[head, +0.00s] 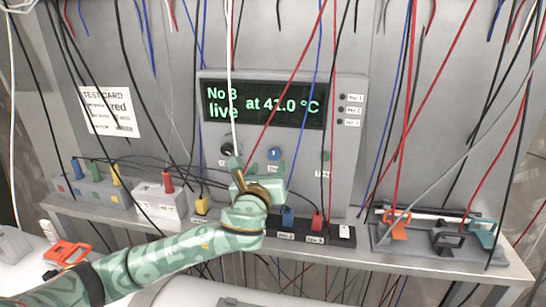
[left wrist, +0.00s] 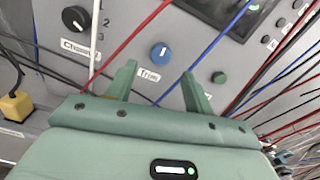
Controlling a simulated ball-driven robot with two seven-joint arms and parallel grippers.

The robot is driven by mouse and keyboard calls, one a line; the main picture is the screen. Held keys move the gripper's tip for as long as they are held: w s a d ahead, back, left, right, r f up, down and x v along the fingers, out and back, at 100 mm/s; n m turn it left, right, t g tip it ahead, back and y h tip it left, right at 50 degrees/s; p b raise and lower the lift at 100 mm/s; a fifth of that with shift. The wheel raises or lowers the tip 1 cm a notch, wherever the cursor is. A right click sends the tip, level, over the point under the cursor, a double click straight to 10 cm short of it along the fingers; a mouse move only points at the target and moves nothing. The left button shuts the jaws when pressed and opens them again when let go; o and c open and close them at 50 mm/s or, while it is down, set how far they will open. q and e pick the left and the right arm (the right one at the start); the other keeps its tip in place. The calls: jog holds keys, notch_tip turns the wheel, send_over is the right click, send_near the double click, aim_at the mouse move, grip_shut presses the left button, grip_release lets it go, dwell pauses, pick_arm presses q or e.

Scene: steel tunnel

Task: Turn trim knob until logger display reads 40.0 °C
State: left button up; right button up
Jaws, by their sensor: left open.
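The logger (head: 338,92) is a grey box on the panel. Its display (head: 265,104) reads "No 3 live at 41.0 °C" in green. The blue trim knob (head: 274,153) sits below the display; in the left wrist view the knob (left wrist: 161,53) has a white mark pointing roughly up, above a "Trim" label (left wrist: 149,75). My left gripper (head: 256,170) is open and empty. In the left wrist view its two fingertips (left wrist: 158,76) lie on either side of the knob's line, apart from the knob. My right gripper is not in view.
A black channel knob (left wrist: 76,19) is left of the trim knob, and a green button (left wrist: 219,78) right of it. Red, blue, black and white wires hang across the panel and near my gripper. A shelf (head: 400,257) below carries coloured plugs and clamps (head: 397,222).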

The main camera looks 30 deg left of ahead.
aim_at(273, 156)
pick_arm(q)
jog(key=x, duration=0.6)
jog(key=shift+w, duration=0.1)
jog(key=c, duration=1)
